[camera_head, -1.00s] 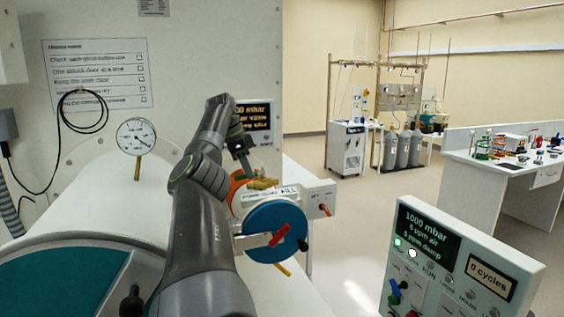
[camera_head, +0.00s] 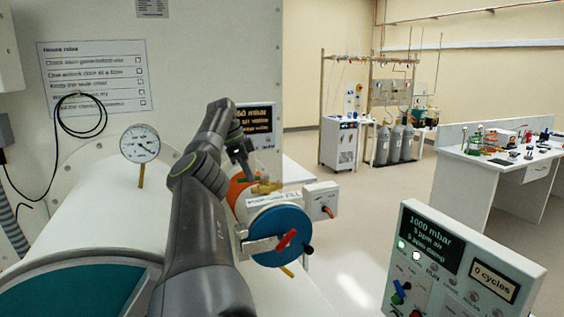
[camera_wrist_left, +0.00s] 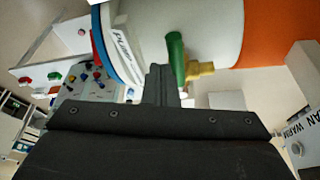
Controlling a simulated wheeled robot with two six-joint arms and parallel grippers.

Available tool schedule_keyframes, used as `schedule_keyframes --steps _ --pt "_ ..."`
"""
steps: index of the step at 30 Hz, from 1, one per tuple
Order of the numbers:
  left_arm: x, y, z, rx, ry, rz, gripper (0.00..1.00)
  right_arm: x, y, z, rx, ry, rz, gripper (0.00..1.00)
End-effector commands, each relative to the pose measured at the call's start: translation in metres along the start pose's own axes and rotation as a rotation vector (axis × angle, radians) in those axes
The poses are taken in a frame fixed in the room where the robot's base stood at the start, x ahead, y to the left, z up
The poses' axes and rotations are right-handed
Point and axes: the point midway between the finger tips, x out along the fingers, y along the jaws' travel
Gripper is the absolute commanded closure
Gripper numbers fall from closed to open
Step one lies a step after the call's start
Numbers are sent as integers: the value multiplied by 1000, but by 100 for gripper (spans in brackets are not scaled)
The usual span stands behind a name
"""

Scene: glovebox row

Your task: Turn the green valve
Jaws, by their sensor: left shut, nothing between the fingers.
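The green valve handle (camera_wrist_left: 176,58) shows in the left wrist view as a short green bar. It joins a brass fitting (camera_wrist_left: 200,68) on the white cylinder between the orange band and the blue end. In the head view this gripper (camera_head: 248,170) is at the fitting, partly hidden by my arm. My right gripper is out of view.
The blue end disc (camera_head: 281,235) carries a red handle (camera_head: 286,240). A dial gauge (camera_head: 140,143) stands on the white chamber at left. A small display (camera_head: 256,122) is behind the arm. A control panel (camera_head: 465,262) stands at front right. Open floor lies beyond.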

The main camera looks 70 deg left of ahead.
Motion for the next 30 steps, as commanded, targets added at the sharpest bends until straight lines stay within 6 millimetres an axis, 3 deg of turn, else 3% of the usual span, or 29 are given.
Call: schedule_keyframes --steps 10,30 --pt "-1 -2 -4 63 2 21 100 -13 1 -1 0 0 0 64" --pt "-1 -3 -3 77 0 18 100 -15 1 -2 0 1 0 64"
